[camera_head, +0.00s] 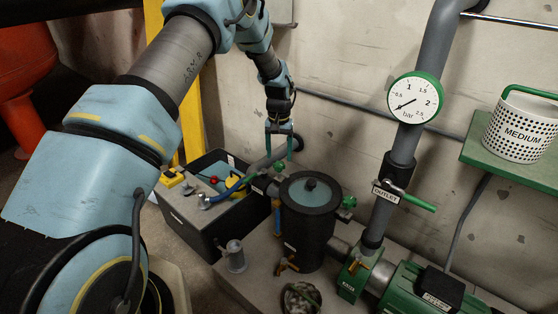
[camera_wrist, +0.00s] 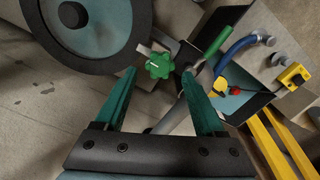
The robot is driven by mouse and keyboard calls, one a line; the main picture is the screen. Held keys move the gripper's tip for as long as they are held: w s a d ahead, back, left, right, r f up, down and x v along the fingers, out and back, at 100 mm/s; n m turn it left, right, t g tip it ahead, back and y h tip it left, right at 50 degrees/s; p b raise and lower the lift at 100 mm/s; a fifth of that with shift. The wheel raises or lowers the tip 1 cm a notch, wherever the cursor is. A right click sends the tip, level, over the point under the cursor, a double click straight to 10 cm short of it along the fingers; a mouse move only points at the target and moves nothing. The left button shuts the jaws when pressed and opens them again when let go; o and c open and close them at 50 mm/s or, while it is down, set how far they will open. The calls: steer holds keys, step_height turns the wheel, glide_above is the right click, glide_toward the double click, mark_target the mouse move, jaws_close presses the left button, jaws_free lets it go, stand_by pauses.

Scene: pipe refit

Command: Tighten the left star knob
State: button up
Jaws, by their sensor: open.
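A green star knob (camera_wrist: 159,65) shows in the wrist view, on a pale stem beside the dark round filter housing (camera_wrist: 95,20). My gripper (camera_wrist: 160,76) is open and empty. Its two teal fingers stand either side of the knob in the picture; I cannot tell whether they reach its depth, and no contact shows. In the head view my gripper (camera_head: 279,148) points down at the left of the black housing (camera_head: 308,230). A small green part (camera_head: 279,167) shows just under the fingers. Another green knob (camera_head: 349,202) sits at the housing's right side.
A grey pipe (camera_wrist: 178,114) runs behind the fingers. A dark bin (camera_head: 205,215) with a blue hose (camera_head: 226,193) and yellow parts stands left of the housing. The outlet pipe (camera_head: 404,143) with a gauge (camera_head: 414,98) and green pump (camera_head: 425,290) are at the right.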

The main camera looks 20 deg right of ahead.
mark_target(279, 164)
step_height(279, 164, up, 7)
stand_by(0.3)
steer(key=shift+r, duration=0.1)
steer(key=s+a+r+n, duration=0.1)
steer(key=a+r, duration=0.2)
steer(key=a, duration=0.5)
steer(key=s+a+r+n+t, duration=0.1)
steer(key=s+a+r, duration=0.15)
steer(key=a, duration=0.45)
steer(key=s+a+r+n, duration=0.1)
steer(key=a+r, duration=0.3)
steer(key=a, duration=0.4)
steer(key=s+a+r+n, duration=0.2)
steer(key=s+a+n, duration=0.1)
steer(key=s+a, duration=1.1)
step_height(279, 164, up, 14)
steer(key=p, duration=1.4)
steer(key=shift+a+t, duration=0.15)
steer(key=shift+t, duration=0.15)
